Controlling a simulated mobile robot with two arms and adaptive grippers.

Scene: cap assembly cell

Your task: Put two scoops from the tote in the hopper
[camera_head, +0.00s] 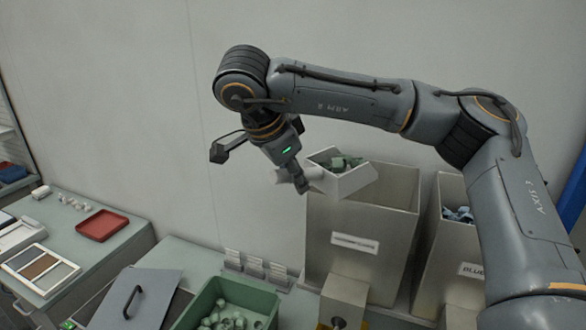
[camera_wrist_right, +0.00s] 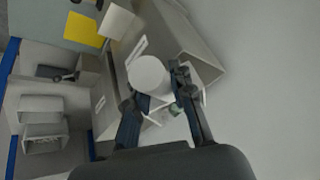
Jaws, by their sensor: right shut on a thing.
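My right gripper (camera_head: 298,181) is shut on the handle of a white scoop (camera_head: 350,183). Several grey-green caps (camera_head: 342,163) lie in the scoop, which looks tilted and is over or just in front of the left metal hopper (camera_head: 360,222). In the right wrist view the fingers (camera_wrist_right: 160,98) close around the round white handle end (camera_wrist_right: 148,76). The green tote (camera_head: 203,302) at the bottom holds several pale green caps (camera_head: 235,318). My left gripper is out of view.
A second hopper (camera_head: 460,245) labelled BLUE, with blue pieces inside, stands at the right. A grey lid with a handle (camera_head: 140,298) lies left of the tote. Small white card holders (camera_head: 255,265) stand behind it. A red tray (camera_head: 103,225) is on the left table.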

